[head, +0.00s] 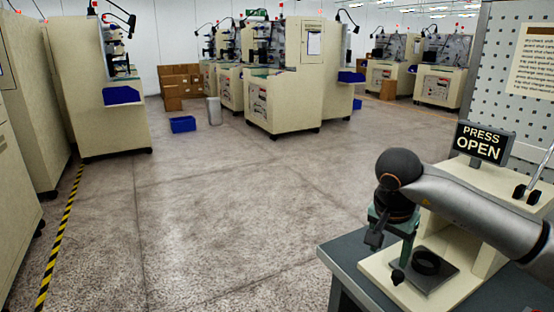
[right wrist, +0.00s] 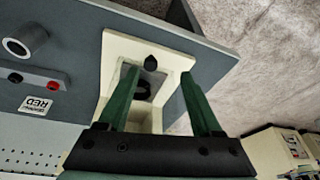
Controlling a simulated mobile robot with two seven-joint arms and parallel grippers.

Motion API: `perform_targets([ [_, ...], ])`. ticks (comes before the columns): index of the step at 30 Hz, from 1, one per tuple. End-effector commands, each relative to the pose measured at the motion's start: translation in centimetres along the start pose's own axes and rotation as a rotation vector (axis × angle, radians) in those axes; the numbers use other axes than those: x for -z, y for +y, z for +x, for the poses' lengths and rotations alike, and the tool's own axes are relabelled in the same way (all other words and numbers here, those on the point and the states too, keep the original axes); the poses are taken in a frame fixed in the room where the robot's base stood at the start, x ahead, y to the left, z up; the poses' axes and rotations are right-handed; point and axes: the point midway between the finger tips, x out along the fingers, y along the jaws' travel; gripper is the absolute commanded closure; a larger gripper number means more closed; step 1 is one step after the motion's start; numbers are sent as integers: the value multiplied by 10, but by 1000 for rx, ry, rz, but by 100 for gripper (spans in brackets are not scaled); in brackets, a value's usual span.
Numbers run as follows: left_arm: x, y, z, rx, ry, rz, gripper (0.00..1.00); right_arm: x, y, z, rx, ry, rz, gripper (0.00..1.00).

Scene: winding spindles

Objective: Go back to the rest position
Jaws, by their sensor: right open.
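My right gripper (head: 392,242) hangs fingers-down over the cream press base (head: 376,268) at the lower right of the head view. In the right wrist view its two green fingers (right wrist: 160,88) are spread apart with nothing between them. Beyond the fingers lie the press base (right wrist: 116,48) and its dark plate, with a black ring on it that also shows in the head view (head: 426,262). A black knob (right wrist: 151,63) stands at the base's edge. My left gripper is not in view.
The floor (head: 220,220) at left is clear; machines stand beyond.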

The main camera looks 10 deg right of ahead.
Motion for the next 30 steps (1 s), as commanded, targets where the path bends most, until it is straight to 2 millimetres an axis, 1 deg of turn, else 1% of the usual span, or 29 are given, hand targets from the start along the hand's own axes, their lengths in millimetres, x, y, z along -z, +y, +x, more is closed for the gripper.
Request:
perform_targets([
  [1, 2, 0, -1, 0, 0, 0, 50, -24, -9, 10, 26, -74, -5, 34],
  [2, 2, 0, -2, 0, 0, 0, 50, -40, -15, 16, 46, -128, -1, 34],
  [3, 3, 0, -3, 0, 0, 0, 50, -65, -23, 23, 78, -212, 9, 34],
  [5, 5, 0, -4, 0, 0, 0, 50, -108, -36, 30, 122, -365, 39, 34],
  [6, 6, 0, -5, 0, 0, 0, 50, -139, -43, 31, 148, -478, 68, 34],
  [7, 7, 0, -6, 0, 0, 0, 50, -162, -48, 30, 165, -568, 96, 34],
  [8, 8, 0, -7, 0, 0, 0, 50, -183, -52, 27, 178, -658, 129, 34],
  [9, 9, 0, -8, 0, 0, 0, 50, -210, -58, 22, 189, -779, 179, 34],
  [11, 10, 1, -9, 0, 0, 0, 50, -246, -65, 9, 194, -962, 264, 34],
  [12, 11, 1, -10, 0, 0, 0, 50, -267, -69, -2, 189, -1085, 329, 34],
  [14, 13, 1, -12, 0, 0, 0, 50, -291, -74, -20, 170, -1267, 439, 34],
  [15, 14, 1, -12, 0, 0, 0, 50, -304, -78, -32, 148, -1389, 518, 34],
  [17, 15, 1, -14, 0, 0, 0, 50, -316, -84, -51, 102, -1567, 649, 34],
  [18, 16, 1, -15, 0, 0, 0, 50, -320, -87, -62, 63, -1683, 744, 34],
  [20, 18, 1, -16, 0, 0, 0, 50, -320, -93, -76, -9, -1851, 894, 34],
  [22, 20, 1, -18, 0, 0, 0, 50, -313, -99, -86, -111, -2037, 1084, 34],
  [25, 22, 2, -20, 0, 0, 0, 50, -292, -105, -86, -291, -2277, 1380, 34],
  [26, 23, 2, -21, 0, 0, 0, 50, -284, -105, -81, -355, -2342, 1473, 34],
  [28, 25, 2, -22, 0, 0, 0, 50, -266, -104, -65, -514, -2478, 1703, 34],
  [29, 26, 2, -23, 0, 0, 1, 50, -258, -102, -55, 580, 2497, -1781, 34],
  [30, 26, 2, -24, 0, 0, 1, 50, -249, -98, -39, 622, 2324, -1743, 34],
])
